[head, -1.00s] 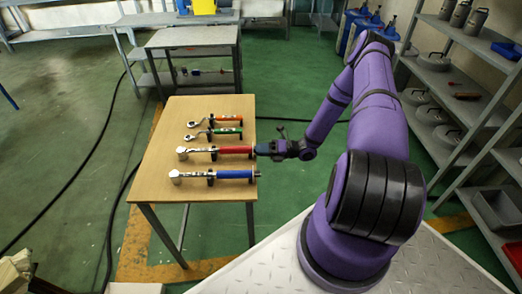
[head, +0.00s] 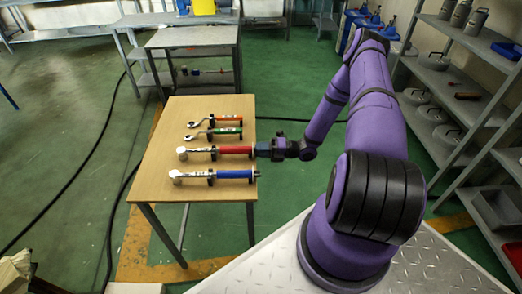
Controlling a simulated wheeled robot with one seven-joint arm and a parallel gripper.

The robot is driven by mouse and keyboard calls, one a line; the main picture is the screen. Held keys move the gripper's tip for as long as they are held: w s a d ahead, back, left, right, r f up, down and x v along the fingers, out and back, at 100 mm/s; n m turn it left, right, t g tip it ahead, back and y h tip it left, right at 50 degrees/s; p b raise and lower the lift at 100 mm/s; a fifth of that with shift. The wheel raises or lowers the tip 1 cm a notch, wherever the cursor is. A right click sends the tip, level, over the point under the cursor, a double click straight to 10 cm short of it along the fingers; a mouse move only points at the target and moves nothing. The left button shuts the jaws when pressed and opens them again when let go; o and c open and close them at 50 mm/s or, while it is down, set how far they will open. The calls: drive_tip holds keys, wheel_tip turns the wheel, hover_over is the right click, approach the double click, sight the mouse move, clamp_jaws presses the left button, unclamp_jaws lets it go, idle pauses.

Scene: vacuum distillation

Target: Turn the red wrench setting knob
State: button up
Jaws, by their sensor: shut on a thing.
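The red wrench (head: 230,150) lies across the wooden table (head: 160,218), with its silver head at the left and its red handle pointing right. It rests in small black holders. My gripper (head: 261,149) is at the right end of the red handle, at the table's right edge, and is shut on the setting knob there. The knob itself is mostly hidden by the gripper's fingers.
A blue wrench (head: 232,174) lies in front of the red one, close to my gripper. A green wrench (head: 226,130) and an orange wrench (head: 227,117) lie behind it. Grey shelves (head: 470,80) stand at the right.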

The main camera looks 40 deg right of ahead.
drive_tip(key=o, duration=0.9)
drive_tip(key=shift+d, duration=0.1)
drive_tip(key=v, duration=1)
drive_tip(key=shift+s+d, duration=0.2)
drive_tip(key=shift+d, duration=0.05)
